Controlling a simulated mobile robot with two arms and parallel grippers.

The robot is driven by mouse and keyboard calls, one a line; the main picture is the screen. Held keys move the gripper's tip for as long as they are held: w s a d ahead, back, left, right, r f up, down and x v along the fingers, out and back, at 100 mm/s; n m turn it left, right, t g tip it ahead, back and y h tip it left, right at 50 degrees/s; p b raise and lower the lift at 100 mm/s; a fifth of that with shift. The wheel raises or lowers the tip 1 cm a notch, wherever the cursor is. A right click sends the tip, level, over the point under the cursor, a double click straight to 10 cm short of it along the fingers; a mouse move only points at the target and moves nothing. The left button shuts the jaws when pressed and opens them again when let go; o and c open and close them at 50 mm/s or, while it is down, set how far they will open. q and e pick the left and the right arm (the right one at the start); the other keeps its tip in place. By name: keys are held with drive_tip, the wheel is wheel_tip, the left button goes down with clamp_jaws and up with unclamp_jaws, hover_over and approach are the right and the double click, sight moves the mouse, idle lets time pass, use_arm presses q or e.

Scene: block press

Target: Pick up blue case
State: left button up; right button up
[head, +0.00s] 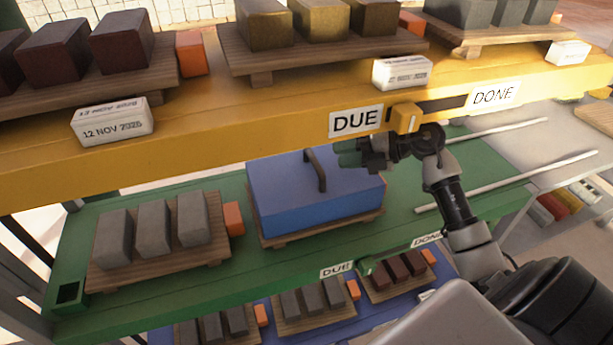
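The blue case (290,207) sits on a wooden pallet (340,224) on the green shelf (400,232), below the yellow shelf. It has a dark arched handle (319,172) on its top. My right gripper (368,152) is near the back right corner of the case, to the right of the handle and just under the yellow shelf's edge. The gripper is dark and partly merges with the shadow, and I cannot tell whether its fingers are open or touching the case. My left gripper is not in view.
The yellow shelf (230,135) overhangs close above, with a yellow slider (405,117) between its DUE and DONE labels. Grey blocks on a pallet (160,263) stand left of the case, with an orange block (234,219) between. White rods (500,131) lie on the right.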

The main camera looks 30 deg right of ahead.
sight(313, 157)
drive_tip(key=p+x, duration=0.1)
drive_tip(key=x, duration=0.6)
drive_tip(key=shift+w+a+f, duration=0.1)
drive_tip(key=shift+w+f, duration=0.05)
drive_tip(key=shift+f, duration=0.05)
clamp_jaws()
